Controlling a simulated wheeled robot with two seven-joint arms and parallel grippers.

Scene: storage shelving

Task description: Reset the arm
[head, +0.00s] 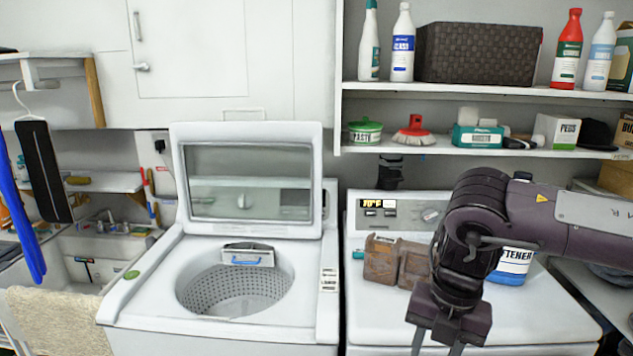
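My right arm comes in from the right, over the white dryer top (530,310). Its gripper (437,345) points down in front of the dryer, near the bottom edge of the picture. Its two fingers are apart with nothing seen between them; their tips are at or past the picture's edge. My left gripper is not in view.
An open top-load washer (150,290) with its lid (250,130) raised stands left of the dryer. A brown container (381,260) and a softener bottle (512,265) stand on the dryer close to my arm. Shelves (440,92) with bottles and boxes hang above.

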